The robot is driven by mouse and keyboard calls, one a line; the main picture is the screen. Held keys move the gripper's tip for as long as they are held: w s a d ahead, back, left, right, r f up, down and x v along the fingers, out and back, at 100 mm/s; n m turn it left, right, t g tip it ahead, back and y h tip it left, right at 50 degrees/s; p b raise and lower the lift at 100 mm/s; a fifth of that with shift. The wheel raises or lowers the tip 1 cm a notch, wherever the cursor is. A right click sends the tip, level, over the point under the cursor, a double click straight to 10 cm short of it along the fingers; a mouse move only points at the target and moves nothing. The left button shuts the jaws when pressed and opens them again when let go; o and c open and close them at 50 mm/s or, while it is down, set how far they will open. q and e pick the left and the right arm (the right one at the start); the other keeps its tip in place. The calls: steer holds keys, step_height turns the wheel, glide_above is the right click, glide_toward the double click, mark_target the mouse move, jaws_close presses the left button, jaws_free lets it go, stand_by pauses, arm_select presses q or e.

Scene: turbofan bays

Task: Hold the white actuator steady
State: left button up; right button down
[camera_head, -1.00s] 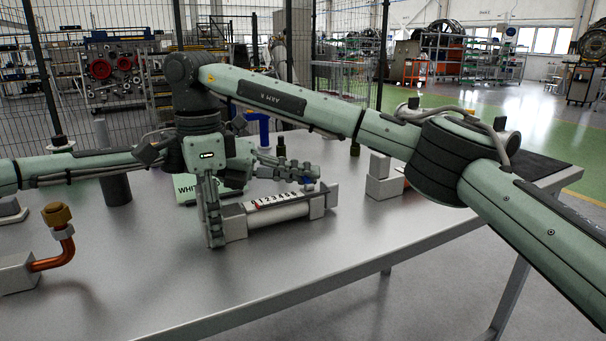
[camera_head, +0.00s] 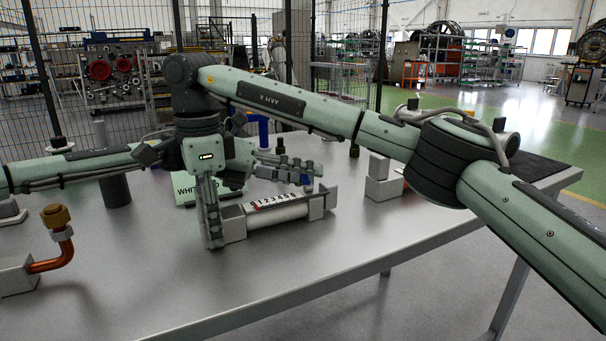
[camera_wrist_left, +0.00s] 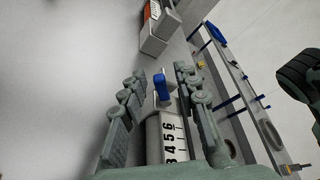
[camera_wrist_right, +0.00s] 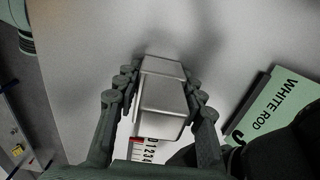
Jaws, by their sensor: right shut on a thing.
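The white actuator (camera_head: 285,212) lies on the grey table, with a grey block at each end and a number scale along its body. The scale also shows in the left wrist view (camera_wrist_left: 170,140). My right gripper (camera_head: 215,242) points down at its left end. In the right wrist view its fingers (camera_wrist_right: 155,85) are shut on the grey end block (camera_wrist_right: 163,98). My left gripper (camera_head: 308,175) is above the actuator's right part. In the left wrist view its fingers (camera_wrist_left: 161,78) are apart, on either side of a blue tab (camera_wrist_left: 161,88).
A green "WHITE ROD" plate (camera_wrist_right: 280,105) lies behind the actuator. A copper elbow pipe (camera_head: 55,255) stands at the left. A grey stepped block (camera_head: 382,185) stands to the right. The table front is clear. My right forearm crosses above the table.

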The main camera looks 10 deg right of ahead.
arm_select(q)
step_height(320, 180, up, 10)
stand_by(0.5)
